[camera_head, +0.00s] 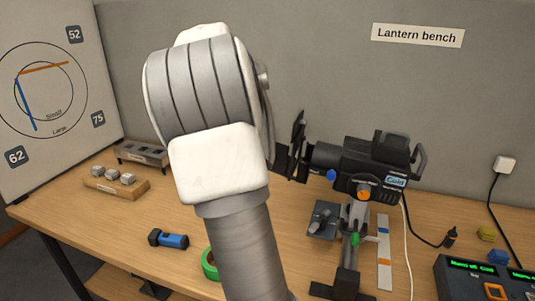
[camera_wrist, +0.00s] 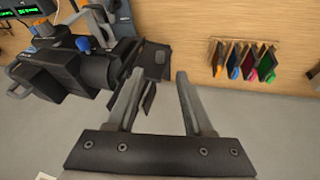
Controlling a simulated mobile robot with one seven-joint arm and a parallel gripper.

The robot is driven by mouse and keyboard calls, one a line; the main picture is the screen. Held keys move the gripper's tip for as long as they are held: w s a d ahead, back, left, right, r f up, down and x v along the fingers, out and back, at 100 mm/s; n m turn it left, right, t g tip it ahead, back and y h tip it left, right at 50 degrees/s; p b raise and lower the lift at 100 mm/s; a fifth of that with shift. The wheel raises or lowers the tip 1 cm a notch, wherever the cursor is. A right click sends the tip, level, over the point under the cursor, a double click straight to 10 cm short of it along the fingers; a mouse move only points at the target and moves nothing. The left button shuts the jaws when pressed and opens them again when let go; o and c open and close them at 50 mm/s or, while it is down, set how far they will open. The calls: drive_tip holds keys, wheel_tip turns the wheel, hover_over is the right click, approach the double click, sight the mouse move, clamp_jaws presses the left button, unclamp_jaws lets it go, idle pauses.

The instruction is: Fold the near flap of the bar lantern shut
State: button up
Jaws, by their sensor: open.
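One finger overlaps the flaps in that view, and a dark flap edge shows between the fingers; contact cannot be told. In the head view my arm hides the gripper.
A wooden bench (camera_head: 290,235) carries a blue torch (camera_head: 168,239), a green tape roll (camera_head: 210,264), a wooden block with grey knobs (camera_head: 117,181) and a control box (camera_head: 485,277). Cables run right of the lantern.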

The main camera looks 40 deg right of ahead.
sight(276, 159)
drive_tip(key=x, duration=0.7)
drive_tip(key=shift+f, duration=0.2)
drive_tip(key=shift+d, duration=0.15)
clamp_jaws()
